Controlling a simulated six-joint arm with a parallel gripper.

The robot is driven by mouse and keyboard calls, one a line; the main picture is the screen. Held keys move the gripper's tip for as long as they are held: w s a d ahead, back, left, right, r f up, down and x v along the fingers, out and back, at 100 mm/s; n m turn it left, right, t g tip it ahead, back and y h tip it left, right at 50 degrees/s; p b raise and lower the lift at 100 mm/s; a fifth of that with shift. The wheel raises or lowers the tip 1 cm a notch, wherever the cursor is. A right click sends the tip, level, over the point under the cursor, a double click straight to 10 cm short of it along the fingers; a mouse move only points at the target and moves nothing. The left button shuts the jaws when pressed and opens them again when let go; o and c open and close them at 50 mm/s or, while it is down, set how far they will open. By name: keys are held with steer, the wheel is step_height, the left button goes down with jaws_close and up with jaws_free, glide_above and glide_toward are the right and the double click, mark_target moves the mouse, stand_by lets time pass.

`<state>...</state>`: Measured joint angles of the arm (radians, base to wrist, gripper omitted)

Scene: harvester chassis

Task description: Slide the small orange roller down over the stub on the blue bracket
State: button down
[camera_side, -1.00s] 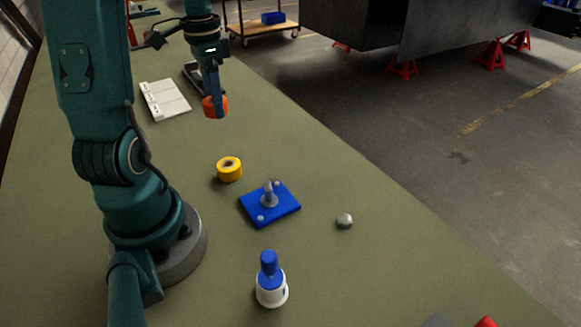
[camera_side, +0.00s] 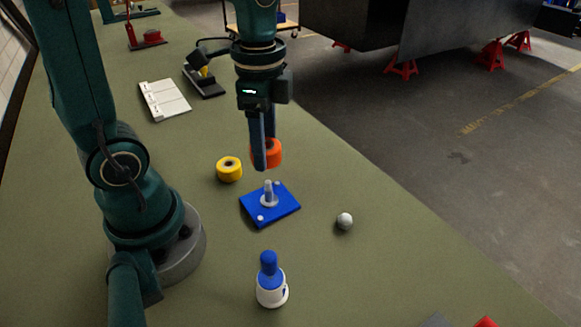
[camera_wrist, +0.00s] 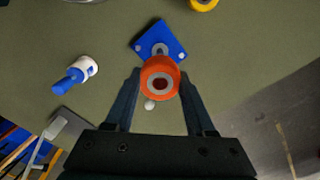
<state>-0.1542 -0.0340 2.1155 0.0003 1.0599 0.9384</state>
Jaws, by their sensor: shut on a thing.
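The orange roller (camera_side: 272,153) is held between the fingers of my gripper (camera_side: 265,160), which is shut on it. In the wrist view the roller (camera_wrist: 160,78) sits between the two fingertips with its bore facing the camera. The blue bracket (camera_side: 284,207) lies on the bench with an upright grey stub (camera_side: 268,192) at its middle. In the side view the roller is above the stub and apart from it. In the wrist view the blue bracket (camera_wrist: 171,38) shows beyond the roller, which covers part of it.
A yellow roller (camera_side: 229,170) stands left of the bracket. A silver ball-like knob (camera_side: 345,221) lies to its right. A white bottle with a blue cap (camera_side: 271,287) stands in front. A white tray (camera_side: 165,99) lies farther back. The bench around the bracket is otherwise clear.

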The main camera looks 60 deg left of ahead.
mark_target(268, 182)
stand_by(0.3)
steer(key=shift+f, duration=2.2)
steer(key=shift+f, duration=0.2)
steer(key=shift+f, duration=0.95)
steer(key=shift+f, duration=0.45)
stand_by(0.8)
steer(key=shift+f, duration=0.7)
steer(key=shift+f, duration=0.3)
